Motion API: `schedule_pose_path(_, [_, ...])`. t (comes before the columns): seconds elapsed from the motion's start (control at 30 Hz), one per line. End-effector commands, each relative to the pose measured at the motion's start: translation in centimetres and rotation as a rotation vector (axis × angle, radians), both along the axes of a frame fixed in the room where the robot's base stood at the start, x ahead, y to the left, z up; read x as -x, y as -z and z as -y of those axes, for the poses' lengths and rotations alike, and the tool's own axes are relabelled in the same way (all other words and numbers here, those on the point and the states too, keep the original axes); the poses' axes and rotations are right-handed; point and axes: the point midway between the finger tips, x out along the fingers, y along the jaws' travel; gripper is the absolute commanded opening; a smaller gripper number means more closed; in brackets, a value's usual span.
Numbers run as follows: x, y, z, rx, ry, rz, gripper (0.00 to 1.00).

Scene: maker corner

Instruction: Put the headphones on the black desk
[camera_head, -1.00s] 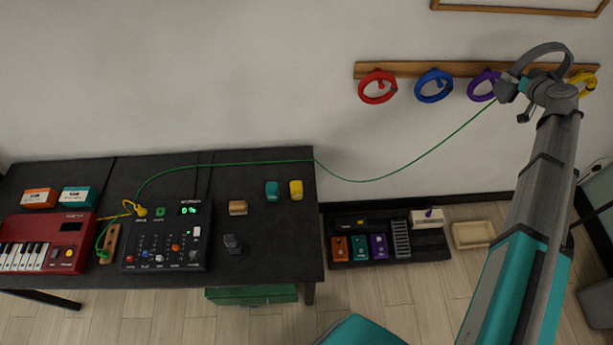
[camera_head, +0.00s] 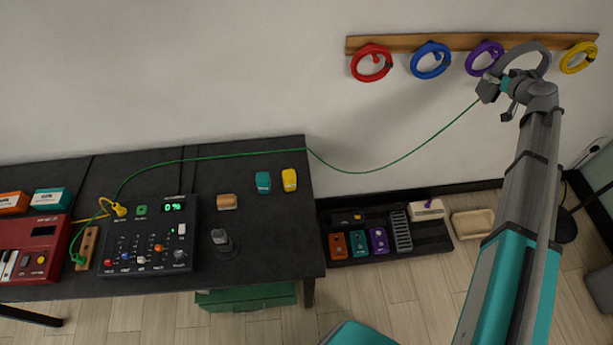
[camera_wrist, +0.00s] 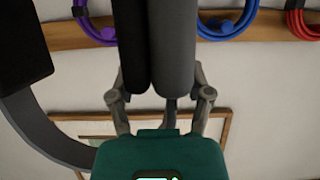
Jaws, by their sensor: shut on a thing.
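The headphones (camera_head: 531,47) are grey with a curved headband and a dark ear cup, held up in the air before the wall at upper right in the head view. My gripper (camera_head: 507,84) is shut on them near one end of the band. In the wrist view, the band (camera_wrist: 42,132) curves at left below a dark ear cup (camera_wrist: 25,45), and my gripper (camera_wrist: 156,85) is at the centre; the exact contact is hidden. A green cable (camera_head: 385,167) runs from the headphones to the black desk (camera_head: 265,235) at left, well apart from them.
On the desk are a mixer (camera_head: 148,240), a red keyboard (camera_head: 38,245), a teal block (camera_head: 263,182), a yellow block (camera_head: 289,180) and a small dark stand (camera_head: 222,242). The desk's right part has bare room. Coiled cables hang on a wooden rail (camera_head: 395,43). A pedal board (camera_head: 345,255) lies on the floor.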

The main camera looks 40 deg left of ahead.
Motion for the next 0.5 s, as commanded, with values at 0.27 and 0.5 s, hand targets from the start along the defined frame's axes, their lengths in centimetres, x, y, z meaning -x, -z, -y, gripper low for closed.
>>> schedule_pose_path(0.27, [0.0, 3.6, -0.1, 0.001, 0.0, 0.001, 0.04])
schedule_pose_path(0.5, [0.0, 3.9, -0.1, 0.0, -0.001, 0.0, 0.04])
